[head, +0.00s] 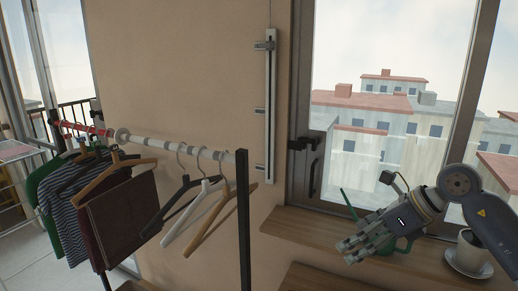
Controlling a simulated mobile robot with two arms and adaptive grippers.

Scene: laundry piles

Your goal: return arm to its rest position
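My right gripper (357,246) comes in from the right and hangs over the wooden window sill. Its fingers point down and to the left. A green object (408,246), which looks like a small watering can with a thin spout rising to the left, is mostly hidden behind this gripper. I cannot tell whether the fingers hold it or are only in front of it. My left gripper is not in view.
A white cup (466,252) on a saucer stands on the sill (310,226) below my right arm. A window (376,130) with a handle is behind. At the left, a clothes rail (150,142) holds several garments and bare hangers.

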